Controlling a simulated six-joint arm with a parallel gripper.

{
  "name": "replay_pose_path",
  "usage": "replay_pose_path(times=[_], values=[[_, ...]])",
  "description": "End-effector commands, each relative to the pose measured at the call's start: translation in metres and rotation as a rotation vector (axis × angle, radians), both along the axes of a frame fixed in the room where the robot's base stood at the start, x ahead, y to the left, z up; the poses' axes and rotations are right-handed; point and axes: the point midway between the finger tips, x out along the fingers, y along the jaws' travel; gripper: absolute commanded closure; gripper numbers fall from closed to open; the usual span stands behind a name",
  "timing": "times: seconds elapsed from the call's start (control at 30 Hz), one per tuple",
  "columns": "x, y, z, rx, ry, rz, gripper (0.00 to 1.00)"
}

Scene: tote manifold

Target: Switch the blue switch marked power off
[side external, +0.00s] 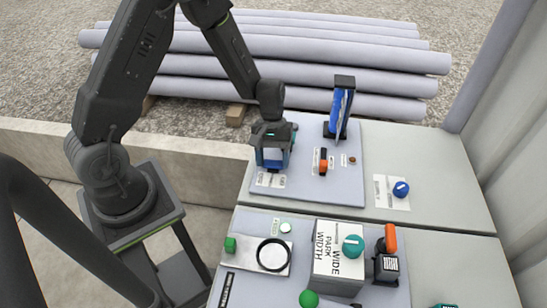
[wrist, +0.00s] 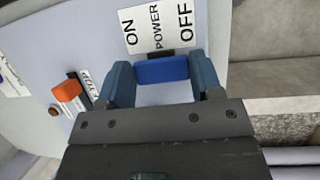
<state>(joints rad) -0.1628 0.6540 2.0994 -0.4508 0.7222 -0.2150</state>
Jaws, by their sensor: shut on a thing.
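The blue power switch (wrist: 161,70) shows as a blue bar beside a white label (wrist: 158,27) reading ON, POWER and OFF in the wrist view. My gripper (wrist: 162,66) has a blue-teal finger at each end of the bar and is shut on it. In the side view my gripper (side external: 272,160) points down at the left part of the upper grey panel, just behind the label (side external: 270,180). The fingers largely hide the switch there. I cannot tell from the bar whether it is set to ON or OFF.
An orange switch (side external: 323,166) and a tall blue lever (side external: 341,110) stand to the right on the same panel. A blue knob (side external: 401,189) is farther right. A labelled box (side external: 338,268) stands on the nearer panel. Grey pipes (side external: 330,47) lie behind.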

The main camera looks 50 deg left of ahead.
Motion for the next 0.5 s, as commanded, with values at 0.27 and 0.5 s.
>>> replay_pose_path(times=[0.27,0.5], values=[[-0.0028,0.0018,-0.0005,-0.089,-0.086,0.002,0.64],[-0.0027,0.0023,-0.0008,-0.099,-0.1,0.0,0.64]])
